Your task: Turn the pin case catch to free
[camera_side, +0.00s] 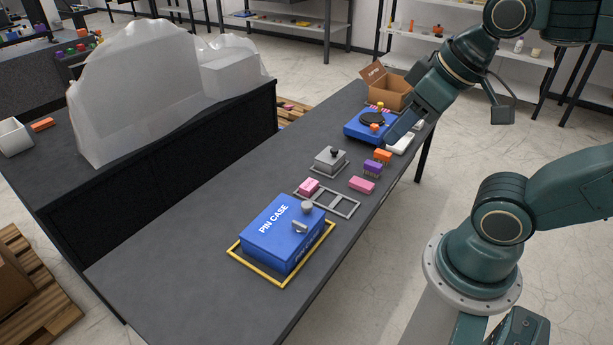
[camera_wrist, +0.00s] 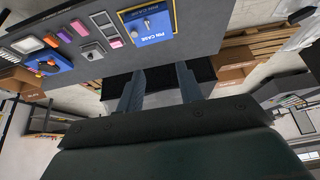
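The blue pin case (camera_side: 270,248) sits closed inside a yellow outline on the dark bench, with white "PIN CASE" lettering on its lid. A grey metal catch (camera_side: 299,226) lies on the lid near its right side, beside a round grey knob (camera_side: 307,207). The case also shows upside down at the top of the wrist view (camera_wrist: 168,38); the catch is too small there to read its angle. My gripper (camera_wrist: 160,69) is open and empty, its two fingers apart. It is well away from the case, toward the far end of the bench in the side view.
A grey rack (camera_side: 341,204) with a pink block (camera_side: 308,187) lies just behind the case. Beyond are a grey lidded box (camera_side: 330,160), loose pink, purple and orange blocks, a blue device (camera_side: 362,132) and a cardboard box (camera_side: 394,92). The bench's near left is clear.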

